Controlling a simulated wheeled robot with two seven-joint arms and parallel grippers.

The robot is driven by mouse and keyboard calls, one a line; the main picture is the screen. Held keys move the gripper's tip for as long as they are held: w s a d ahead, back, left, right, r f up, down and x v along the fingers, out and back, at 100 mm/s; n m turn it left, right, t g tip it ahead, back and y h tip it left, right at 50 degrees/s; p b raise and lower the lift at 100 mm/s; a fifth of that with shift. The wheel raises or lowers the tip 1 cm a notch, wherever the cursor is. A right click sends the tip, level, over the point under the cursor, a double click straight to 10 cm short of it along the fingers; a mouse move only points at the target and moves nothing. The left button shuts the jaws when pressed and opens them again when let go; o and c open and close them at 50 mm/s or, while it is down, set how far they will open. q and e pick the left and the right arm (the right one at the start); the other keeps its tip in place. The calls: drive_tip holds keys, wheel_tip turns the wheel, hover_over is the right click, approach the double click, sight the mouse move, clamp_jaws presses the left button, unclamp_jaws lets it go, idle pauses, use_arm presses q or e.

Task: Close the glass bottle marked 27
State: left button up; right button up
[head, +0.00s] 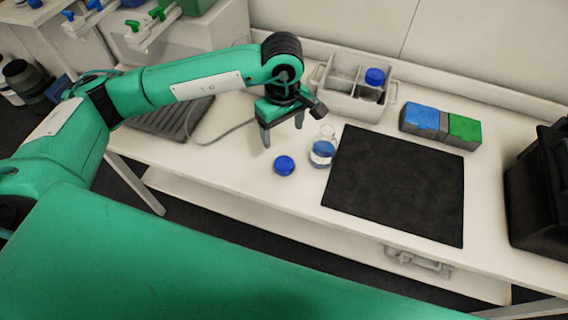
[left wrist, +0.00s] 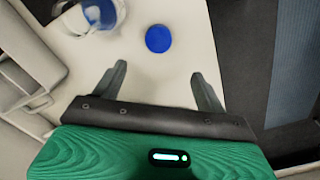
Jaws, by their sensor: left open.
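A clear glass bottle (head: 322,152) with blue liquid stands upright on the white bench, beside the dark mat's left edge. Its neck looks uncapped, and I cannot read a number on it. It also shows at the top left of the left wrist view (left wrist: 98,14). A loose blue cap (head: 284,165) lies on the bench, left of the bottle; the left wrist view shows it beyond my fingertips (left wrist: 158,39). My left gripper (head: 282,137) is open and empty above the bench, pointing down, behind the cap and apart from it. My right gripper is not in view.
The black mat (head: 395,185) is bare. Behind it stand a grey divided crate (head: 342,73) holding a blue-capped bottle (head: 375,77), and a rack with blue (head: 421,117) and green (head: 464,128) blocks. A black bin (head: 540,190) stands at right.

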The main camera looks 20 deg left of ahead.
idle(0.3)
use_arm(q)
drive_tip(key=p, duration=0.2)
hover_over(284, 163)
wheel_tip(284, 163, down, 9)
drive_tip(key=shift+s+a+r, duration=0.1)
drive_tip(key=shift+r, duration=0.1)
drive_tip(key=shift+f+p, duration=0.25)
drive_tip(key=shift+p, duration=0.05)
wheel_tip(284, 163, down, 4)
drive_tip(key=shift+r+p, duration=0.2)
drive_tip(key=shift+p, duration=0.65)
drive_tip(key=shift+f, duration=0.55)
